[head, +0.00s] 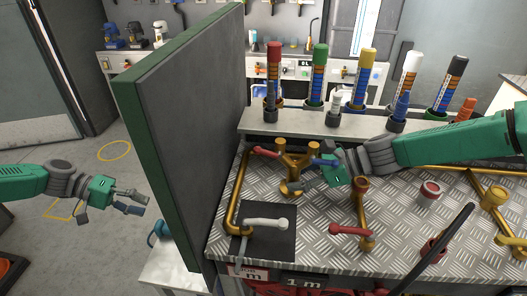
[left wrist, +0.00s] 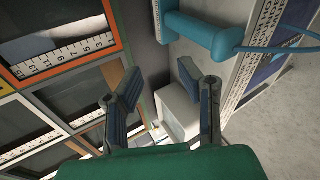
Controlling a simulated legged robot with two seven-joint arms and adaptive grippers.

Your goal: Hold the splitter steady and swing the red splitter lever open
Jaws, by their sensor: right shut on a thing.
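The brass splitter (head: 292,166) stands on the metal-plate bench in the head view. Its red lever (head: 266,152) points to the left from its left branch. A blue lever (head: 324,162) is at its right branch, partly beside my gripper. My right gripper (head: 308,177) reaches in from the right and is shut at the splitter's right side; its fingers partly hide the contact. My left gripper (head: 133,201) is open and empty, left of the tall dark panel, well away from the splitter. Its spread fingers also show in the left wrist view (left wrist: 165,92).
The tall dark panel with green edge (head: 190,120) stands between my left gripper and the bench. Coloured tubes (head: 319,75) stand behind.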

